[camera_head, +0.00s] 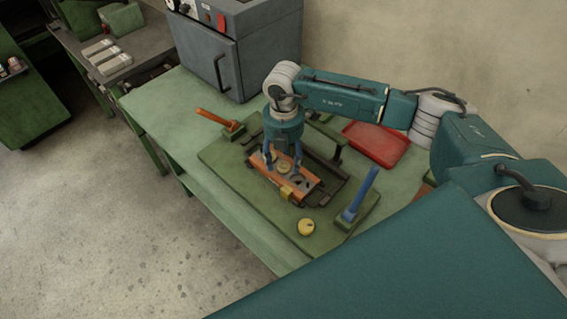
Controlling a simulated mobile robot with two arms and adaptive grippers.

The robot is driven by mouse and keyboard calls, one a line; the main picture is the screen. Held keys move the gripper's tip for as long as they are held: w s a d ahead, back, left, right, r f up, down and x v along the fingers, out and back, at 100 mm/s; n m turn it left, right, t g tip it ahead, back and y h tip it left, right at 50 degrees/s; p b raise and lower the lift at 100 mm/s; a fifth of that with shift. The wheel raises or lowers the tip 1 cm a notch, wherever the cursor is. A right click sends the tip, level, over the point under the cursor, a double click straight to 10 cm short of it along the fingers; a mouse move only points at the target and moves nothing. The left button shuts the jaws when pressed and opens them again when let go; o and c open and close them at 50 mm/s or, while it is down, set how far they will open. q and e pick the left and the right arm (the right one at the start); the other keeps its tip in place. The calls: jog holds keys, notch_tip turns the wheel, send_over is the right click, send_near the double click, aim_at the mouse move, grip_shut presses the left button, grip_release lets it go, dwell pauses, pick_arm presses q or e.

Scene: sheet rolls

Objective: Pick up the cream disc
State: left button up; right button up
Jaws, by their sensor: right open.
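A small pale tan disc (284,168) sits in the orange-brown block (308,185) on the green board; it looks like the cream disc. My right gripper (283,163) points down over the block, its blue fingers open on either side of this disc. I cannot tell whether the fingers touch it. A yellow round disc (306,228) with a small dark mark lies apart on the board nearer the front. My left gripper is not in view.
The green board (222,158) lies on a green bench. A blue-handled tool (360,195) stands at right, an orange-handled one (215,118) at left. A red tray (377,143) and a grey oven-like box (215,50) are behind. The bench's left part is clear.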

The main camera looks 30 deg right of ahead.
jog(key=shift+s+f, duration=0.1)
jog(key=shift+f, duration=0.7)
jog(key=shift+a+f, duration=0.1)
jog(key=shift+c, duration=0.2)
jog(key=c, duration=0.9)
jog(key=shift+c, duration=0.6)
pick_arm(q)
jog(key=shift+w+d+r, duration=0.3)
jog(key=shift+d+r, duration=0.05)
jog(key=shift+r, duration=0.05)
pick_arm(e)
jog(key=shift+s, duration=0.1)
